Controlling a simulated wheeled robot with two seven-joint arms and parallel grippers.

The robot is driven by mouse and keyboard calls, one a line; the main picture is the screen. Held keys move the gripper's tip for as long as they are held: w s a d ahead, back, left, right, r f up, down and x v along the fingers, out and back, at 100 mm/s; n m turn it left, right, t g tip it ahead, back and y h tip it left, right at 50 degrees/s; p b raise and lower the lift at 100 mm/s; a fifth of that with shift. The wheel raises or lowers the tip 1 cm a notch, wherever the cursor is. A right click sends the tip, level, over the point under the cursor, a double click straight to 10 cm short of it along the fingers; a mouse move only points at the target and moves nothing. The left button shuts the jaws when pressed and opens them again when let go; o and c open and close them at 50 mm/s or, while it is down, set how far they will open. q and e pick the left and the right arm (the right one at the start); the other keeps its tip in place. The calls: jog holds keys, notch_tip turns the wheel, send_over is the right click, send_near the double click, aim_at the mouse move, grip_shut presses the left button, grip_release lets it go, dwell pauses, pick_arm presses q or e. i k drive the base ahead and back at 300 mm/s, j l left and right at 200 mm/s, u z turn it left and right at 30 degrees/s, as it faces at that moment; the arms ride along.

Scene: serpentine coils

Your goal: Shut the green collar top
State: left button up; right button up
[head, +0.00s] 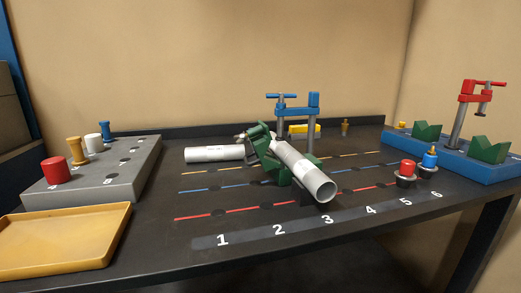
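The green collar (264,153) stands near the middle of the table in the head view. Its lower part sits beside and under a grey pipe (308,176), which lies at a slant with its open end toward the front. The collar's green top (258,132) appears raised and tilted at the pipe's upper left side, not lying across the pipe. The hinge and latch are too small to make out. Neither of my grippers is in view.
Another pipe (215,154) lies left of the collar. A blue clamp (313,118) stands close behind it. A yellow tray (65,240) and grey peg block (100,180) are at left; a blue base (455,160) with a red clamp (468,98) is at right. The numbered front strip is clear.

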aim_at(259, 138)
jog(key=k+l+z, duration=0.15)
jog(key=l+z, duration=0.2)
jog(key=k+l+z, duration=0.1)
jog(key=l+z, duration=0.2)
jog(key=k+l+z, duration=0.15)
jog(key=z, duration=0.15)
jog(key=i+u, duration=0.2)
jog(key=k, duration=0.05)
